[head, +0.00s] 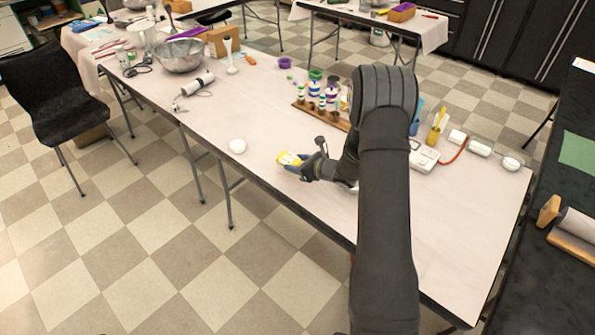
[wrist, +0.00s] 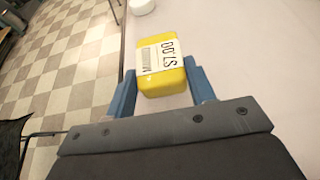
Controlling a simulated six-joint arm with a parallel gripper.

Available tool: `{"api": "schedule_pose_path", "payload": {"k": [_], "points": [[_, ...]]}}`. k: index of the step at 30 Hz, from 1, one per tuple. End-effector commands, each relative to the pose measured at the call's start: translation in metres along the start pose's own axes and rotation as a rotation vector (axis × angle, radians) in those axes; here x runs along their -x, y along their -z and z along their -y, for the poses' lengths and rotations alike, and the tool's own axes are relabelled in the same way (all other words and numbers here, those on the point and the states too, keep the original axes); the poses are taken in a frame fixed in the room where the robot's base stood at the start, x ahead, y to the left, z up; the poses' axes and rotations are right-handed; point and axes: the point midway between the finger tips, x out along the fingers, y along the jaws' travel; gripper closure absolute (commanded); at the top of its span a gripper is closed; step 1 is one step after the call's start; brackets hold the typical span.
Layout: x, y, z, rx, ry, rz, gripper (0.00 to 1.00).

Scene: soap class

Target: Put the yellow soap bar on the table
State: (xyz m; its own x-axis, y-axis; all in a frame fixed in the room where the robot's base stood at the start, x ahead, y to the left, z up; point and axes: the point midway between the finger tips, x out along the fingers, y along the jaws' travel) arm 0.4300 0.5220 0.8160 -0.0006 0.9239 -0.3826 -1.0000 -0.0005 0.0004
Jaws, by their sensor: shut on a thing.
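The yellow soap bar (head: 289,159) with a white label is between the fingers of my gripper (head: 294,166) near the front edge of the table (head: 210,124). In the wrist view the yellow soap bar (wrist: 162,84) shows its label with dark print, and the blue fingers of my gripper (wrist: 162,88) are shut on its two sides. The pale table top (wrist: 245,70) lies beneath and to the right of it. I cannot tell whether the bar touches the table or hangs just above it. The far end of the bar is clear of the fingers.
A wooden rack with bottles (head: 318,112) is behind my gripper. A metal bowl (head: 181,56) is farther left. The table between is mostly clear.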

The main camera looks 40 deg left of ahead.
Motion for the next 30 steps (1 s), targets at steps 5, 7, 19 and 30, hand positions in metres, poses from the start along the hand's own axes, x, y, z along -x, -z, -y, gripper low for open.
{"api": "schedule_pose_path", "payload": {"k": [5, 7, 19, 30], "points": [[-0.006, 0.013, 0.000, -0.002, 0.000, -0.001, 0.80], [-0.010, 0.023, 0.000, -0.003, 0.000, -0.002, 0.80], [-0.016, 0.037, 0.000, 0.000, 0.000, 0.001, 0.80], [-0.017, 0.040, 0.000, 0.000, 0.000, 0.000, 0.29]]}}
